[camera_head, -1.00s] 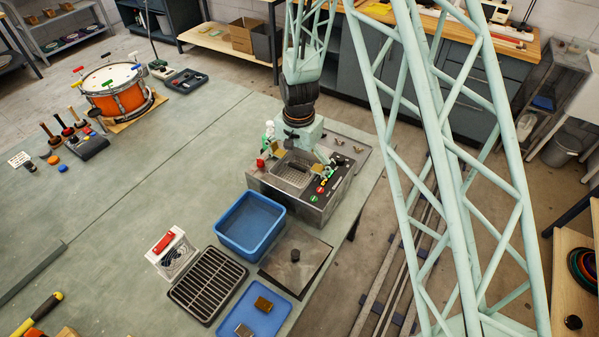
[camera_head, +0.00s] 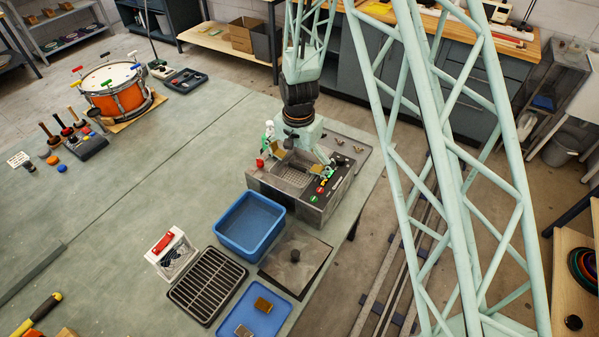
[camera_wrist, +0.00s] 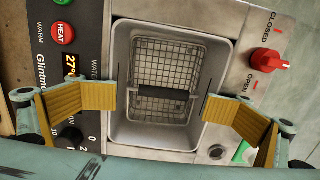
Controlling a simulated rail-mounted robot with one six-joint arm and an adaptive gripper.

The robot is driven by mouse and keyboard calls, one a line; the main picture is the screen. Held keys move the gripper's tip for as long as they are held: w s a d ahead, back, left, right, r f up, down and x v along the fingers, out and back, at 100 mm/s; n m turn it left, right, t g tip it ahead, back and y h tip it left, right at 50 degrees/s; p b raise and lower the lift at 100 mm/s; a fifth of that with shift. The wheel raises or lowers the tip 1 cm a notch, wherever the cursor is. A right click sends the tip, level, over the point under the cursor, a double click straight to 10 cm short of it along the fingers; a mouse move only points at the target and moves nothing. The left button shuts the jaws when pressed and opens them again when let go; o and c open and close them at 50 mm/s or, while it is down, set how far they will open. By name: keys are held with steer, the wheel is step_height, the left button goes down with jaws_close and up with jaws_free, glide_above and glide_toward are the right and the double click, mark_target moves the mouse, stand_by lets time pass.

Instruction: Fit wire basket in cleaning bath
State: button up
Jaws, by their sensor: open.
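The wire basket (camera_wrist: 150,68) is a mesh basket with a dark handle bar across its top. In the wrist view it sits within the walls of the grey metal cleaning bath (camera_wrist: 124,60); whether it rests on the floor of the bath cannot be told. In the head view, mesh of the basket (camera_head: 290,177) shows in the opening of the bath housing (camera_head: 310,205). My gripper (camera_wrist: 158,100) is open above the bath, its yellow-padded fingers on either side of the handle and apart from it.
The bath housing carries a red knob (camera_wrist: 268,60) and a red heat button (camera_wrist: 62,33). Nearby on the bench are a blue tub (camera_head: 250,225), a black rack (camera_head: 207,287), a metal lid with a black knob (camera_head: 295,256) and a white caddy (camera_head: 172,254). The bench middle is clear.

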steer(key=shift+o, duration=0.3)
steer(key=shift+a+r, duration=0.25)
steer(key=shift+r, duration=0.1)
steer(key=shift+o, duration=0.4)
steer(key=r, duration=1)
steer(key=shift+d, duration=0.3)
steer(key=shift+s+r, duration=0.1)
steer(key=shift+r, duration=0.5)
steer(key=s+d+r+n+t+b, duration=0.1)
steer(key=s+d+r, duration=0.35)
steer(key=r, duration=0.25)
steer(key=s+d+r+n+b, duration=0.1)
steer(key=s+d+r+b, duration=0.15)
steer(key=s+r, duration=0.4)
steer(key=s+d+r+n+t+b, duration=0.1)
steer(key=s+d+r, duration=0.35)
steer(key=r, duration=0.35)
steer(key=s+d+r+n+t+b, duration=0.1)
steer(key=s+d, duration=0.3)
steer(key=s, duration=0.8)
steer(key=s+d+r+n+b, duration=0.2)
steer(key=s+d+r+b, duration=0.1)
steer(key=s, duration=0.9)
steer(key=shift+s+d+r+t, duration=0.15)
steer(key=shift+s+d+t, duration=0.15)
steer(key=shift+d+t, duration=0.1)
